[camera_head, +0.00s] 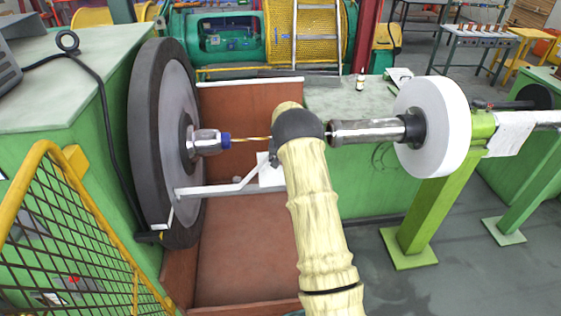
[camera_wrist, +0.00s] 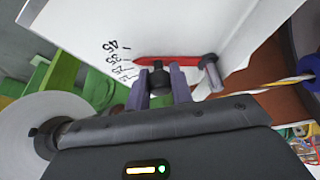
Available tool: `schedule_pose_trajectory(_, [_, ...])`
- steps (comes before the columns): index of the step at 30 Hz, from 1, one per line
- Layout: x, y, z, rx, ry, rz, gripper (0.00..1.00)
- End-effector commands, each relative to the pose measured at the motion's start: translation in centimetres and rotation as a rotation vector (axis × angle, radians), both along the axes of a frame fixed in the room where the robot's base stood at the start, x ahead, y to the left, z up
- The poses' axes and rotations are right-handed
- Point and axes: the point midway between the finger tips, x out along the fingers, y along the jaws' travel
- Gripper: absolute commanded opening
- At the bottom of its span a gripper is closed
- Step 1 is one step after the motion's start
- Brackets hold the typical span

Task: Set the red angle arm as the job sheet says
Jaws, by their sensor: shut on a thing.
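In the wrist view the red angle arm (camera_wrist: 180,60) lies across a white panel (camera_wrist: 215,25), its pointed tip to the left by a black scale (camera_wrist: 118,62). The scale reads 45 at its upper end; the smaller numbers are hard to read. A grey round pivot (camera_wrist: 211,73) sits at the arm's right end. My gripper (camera_wrist: 160,86) is shut on a dark round knob (camera_wrist: 159,75) in front of the red arm. In the head view my own arm hides the red arm and most of the gripper. No job sheet text is legible.
A striped strand (camera_wrist: 275,84) runs close on the right in the wrist view. In the head view the big grey wheel (camera_head: 165,130) stands left, a white reel (camera_head: 433,127) right. A yellow mesh guard (camera_head: 75,245) is at front left. Floor at lower right is clear.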

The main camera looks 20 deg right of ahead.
Motion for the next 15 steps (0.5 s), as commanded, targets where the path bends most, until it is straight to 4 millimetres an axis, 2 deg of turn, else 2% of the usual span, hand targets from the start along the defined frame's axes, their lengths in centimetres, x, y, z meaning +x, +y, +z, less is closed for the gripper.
schedule_pose_trajectory(8, [-0.04,0.05,-0.01,0.003,0.001,-0.002,0.00])
schedule_pose_trajectory(9, [-0.04,0.05,-0.01,0.003,0.001,-0.002,0.30])
schedule_pose_trajectory(11, [-0.04,0.03,-0.01,0.003,0.001,-0.002,0.42])
schedule_pose_trajectory(15, [-0.04,0.00,0.00,0.002,0.001,-0.001,0.44])
